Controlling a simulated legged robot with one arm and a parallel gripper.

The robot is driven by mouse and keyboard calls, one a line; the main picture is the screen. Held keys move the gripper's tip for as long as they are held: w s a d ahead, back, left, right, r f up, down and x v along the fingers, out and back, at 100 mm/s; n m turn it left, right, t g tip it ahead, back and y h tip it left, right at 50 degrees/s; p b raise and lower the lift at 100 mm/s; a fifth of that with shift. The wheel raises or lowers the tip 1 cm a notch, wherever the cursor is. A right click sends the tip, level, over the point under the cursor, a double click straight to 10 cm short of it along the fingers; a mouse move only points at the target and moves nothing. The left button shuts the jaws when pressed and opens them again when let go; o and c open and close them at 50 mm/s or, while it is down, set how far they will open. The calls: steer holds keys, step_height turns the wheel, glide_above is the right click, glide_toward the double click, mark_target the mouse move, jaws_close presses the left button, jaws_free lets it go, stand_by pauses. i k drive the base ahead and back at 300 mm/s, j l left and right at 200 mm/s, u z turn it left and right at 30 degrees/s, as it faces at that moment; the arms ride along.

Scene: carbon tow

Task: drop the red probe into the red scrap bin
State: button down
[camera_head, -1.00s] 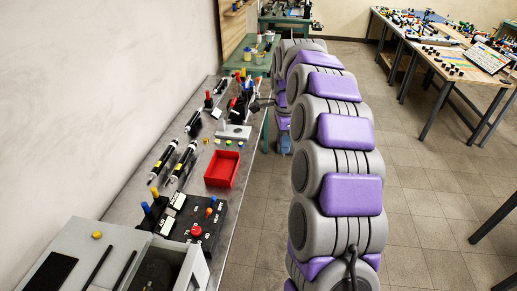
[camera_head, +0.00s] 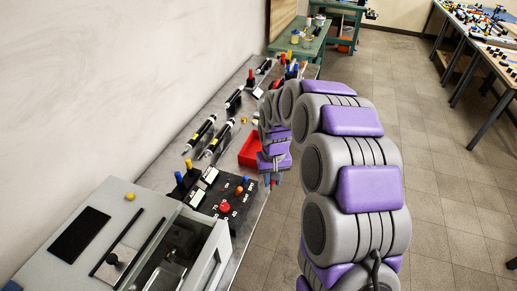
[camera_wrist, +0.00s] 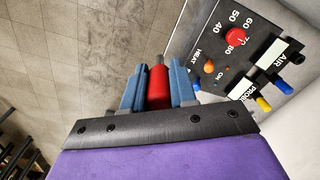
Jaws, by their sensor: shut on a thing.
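The red probe (camera_wrist: 158,88) is in the wrist view, clasped between the two blue fingers of my gripper (camera_wrist: 157,75). In the head view my gripper (camera_head: 275,181) is small and partly hidden under my arm, at the bench's front edge. The red scrap bin (camera_head: 248,152) is an open red tray on the bench, and my arm covers its right part. My gripper is nearer the camera than the bin and to its right. The bin does not show in the wrist view.
A black control panel (camera_head: 228,208) with knobs and plugs lies close to my gripper; it also shows in the wrist view (camera_wrist: 222,62). A grey box (camera_head: 130,235) stands in front. Black pen-like tools (camera_head: 217,140) lie behind the bin. The floor (camera_head: 430,215) at right is clear.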

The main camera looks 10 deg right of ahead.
mark_target(255, 147)
steer(key=i+l+u, duration=0.3)
steer(key=i+l, duration=0.15)
steer(key=l, duration=0.2)
steer(key=i+l+u, duration=0.2)
steer(key=l, duration=0.15)
steer(key=i+l+u, duration=0.15)
steer(key=l, duration=0.2)
steer(key=i+l+u, duration=0.15)
steer(key=l, duration=0.25)
